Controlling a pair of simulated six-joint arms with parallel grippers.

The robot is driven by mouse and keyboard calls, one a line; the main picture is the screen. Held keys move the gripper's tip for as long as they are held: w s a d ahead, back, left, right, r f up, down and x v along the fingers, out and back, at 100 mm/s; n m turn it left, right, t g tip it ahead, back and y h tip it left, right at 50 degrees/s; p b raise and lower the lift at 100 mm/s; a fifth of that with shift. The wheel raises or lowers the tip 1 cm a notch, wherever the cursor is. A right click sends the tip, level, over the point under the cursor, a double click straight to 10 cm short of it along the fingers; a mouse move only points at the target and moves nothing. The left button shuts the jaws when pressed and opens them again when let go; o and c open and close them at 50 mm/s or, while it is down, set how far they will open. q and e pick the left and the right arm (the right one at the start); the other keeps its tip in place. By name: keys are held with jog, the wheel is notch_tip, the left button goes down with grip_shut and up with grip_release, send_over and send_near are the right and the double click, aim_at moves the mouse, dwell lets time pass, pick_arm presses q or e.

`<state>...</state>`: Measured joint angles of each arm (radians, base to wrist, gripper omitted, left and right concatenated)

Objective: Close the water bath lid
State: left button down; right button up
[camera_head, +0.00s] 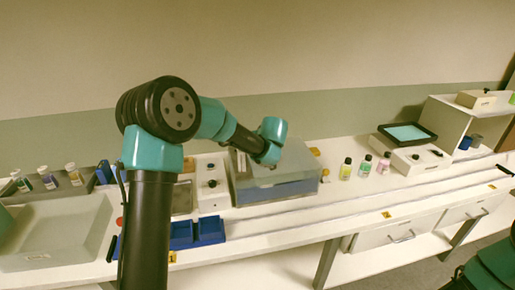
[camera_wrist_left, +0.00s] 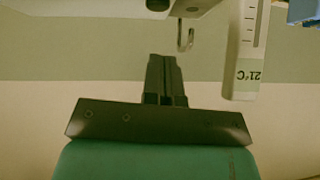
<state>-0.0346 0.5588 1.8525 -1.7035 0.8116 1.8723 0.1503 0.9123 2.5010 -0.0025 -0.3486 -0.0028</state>
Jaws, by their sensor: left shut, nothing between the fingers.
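The water bath (camera_head: 285,190) is a grey, see-through box with blue inside, on the bench right of my left arm. A pale, see-through lid (camera_head: 298,158) shows at its top. My arm covers part of it, so I cannot tell how far it is shut. My right arm shows only at the lower right corner, with no gripper visible.
Three small bottles (camera_head: 364,167) stand right of the bath. Blue bins (camera_head: 197,233) sit at its front left and a grey basin (camera_head: 55,235) at far left.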

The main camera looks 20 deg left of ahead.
pick_arm(q)
jog(key=v, duration=0.6)
jog(key=shift+s+r, duration=0.2)
jog(key=shift+s, duration=0.05)
jog(key=shift+a, duration=0.15)
